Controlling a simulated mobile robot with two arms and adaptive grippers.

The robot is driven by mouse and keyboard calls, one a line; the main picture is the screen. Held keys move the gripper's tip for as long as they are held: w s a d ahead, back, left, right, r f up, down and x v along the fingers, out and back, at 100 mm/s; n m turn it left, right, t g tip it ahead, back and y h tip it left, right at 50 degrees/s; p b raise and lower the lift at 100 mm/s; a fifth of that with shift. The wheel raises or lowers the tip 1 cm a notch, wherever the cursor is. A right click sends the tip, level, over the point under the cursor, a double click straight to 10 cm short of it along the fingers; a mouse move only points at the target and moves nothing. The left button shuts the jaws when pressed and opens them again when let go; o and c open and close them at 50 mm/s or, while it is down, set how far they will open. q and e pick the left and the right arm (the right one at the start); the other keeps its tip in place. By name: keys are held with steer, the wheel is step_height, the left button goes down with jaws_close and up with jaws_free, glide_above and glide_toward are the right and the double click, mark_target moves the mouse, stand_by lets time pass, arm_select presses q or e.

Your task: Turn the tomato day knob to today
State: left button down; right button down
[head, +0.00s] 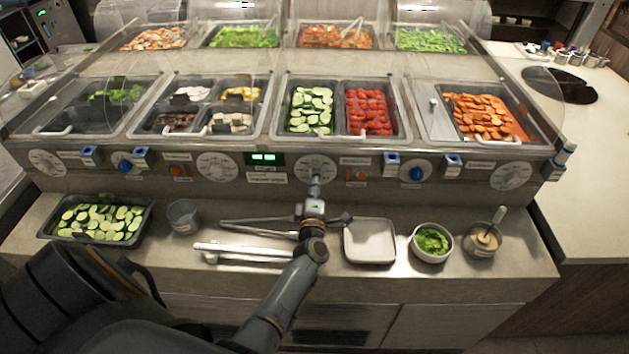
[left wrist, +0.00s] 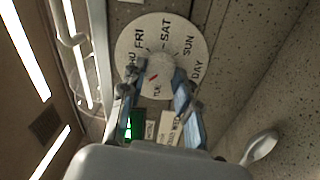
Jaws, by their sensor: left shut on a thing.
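The day dial (head: 315,166) is a white disc on the counter front below the cucumber and tomato pans. My left gripper (head: 315,181) reaches up to the dial. In the left wrist view its fingers (left wrist: 157,82) are shut on the knob, hiding part of the lettering. My right gripper is not in view.
A green display (head: 263,158) sits left of the dial. A partly covered label (left wrist: 172,127) seems to read WED. Tongs (head: 255,228), a white tray (head: 369,241), a bowl of greens (head: 431,243) and a cucumber tray (head: 98,220) stand on the ledge below.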

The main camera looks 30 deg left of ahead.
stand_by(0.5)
arm_select(q)
steer(key=c, duration=1)
jaws_free()
steer(key=shift+o, duration=0.2)
steer(key=v, duration=0.7)
steer(key=shift+s+d, duration=0.2)
steer(key=shift+s, duration=0.05)
